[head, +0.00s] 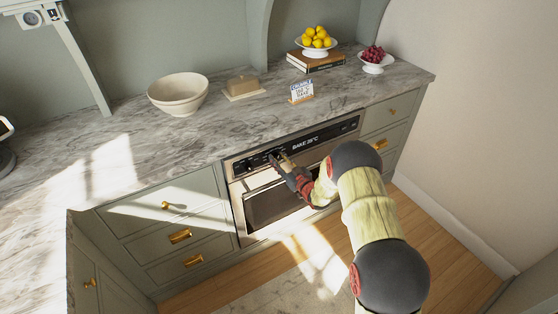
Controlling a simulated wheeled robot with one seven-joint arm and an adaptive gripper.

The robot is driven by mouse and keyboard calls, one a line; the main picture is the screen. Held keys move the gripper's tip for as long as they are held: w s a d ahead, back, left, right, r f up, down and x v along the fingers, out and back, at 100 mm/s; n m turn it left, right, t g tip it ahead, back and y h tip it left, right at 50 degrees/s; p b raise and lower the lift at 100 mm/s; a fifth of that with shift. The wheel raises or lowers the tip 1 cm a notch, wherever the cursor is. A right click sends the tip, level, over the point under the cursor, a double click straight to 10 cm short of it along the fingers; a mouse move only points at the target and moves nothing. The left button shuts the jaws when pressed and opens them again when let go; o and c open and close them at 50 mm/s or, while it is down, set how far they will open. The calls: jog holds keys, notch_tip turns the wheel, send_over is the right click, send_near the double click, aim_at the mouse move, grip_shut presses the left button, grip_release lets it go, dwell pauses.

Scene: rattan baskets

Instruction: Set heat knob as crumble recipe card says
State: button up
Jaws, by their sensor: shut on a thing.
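My gripper (277,158) is at the oven's control panel (345,128), shut on a knob left of the display. My fingers hide most of the knob, so its marking cannot be read. The lit display (306,142) shows small white text that looks like "BAKE 25°C", though the digits are not fully clear. The recipe card (301,91) stands upright on the counter behind the oven, with blue lettering. Its top line looks like "CRUMBLE"; the smaller lines are too small to read surely. The oven door (270,207) is closed.
A large bowl (178,94) and a butter dish (243,87) stand on the marble counter (130,140). Books (316,64) hold a bowl of lemons (318,39), with a bowl of grapes (373,61) to the right. Drawers with brass handles (180,236) flank the oven.

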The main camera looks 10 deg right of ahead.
jog(key=shift+f, duration=0.1)
jog(key=o, duration=1.1)
jog(key=shift+o, duration=0.3)
jog(key=v, duration=1.2)
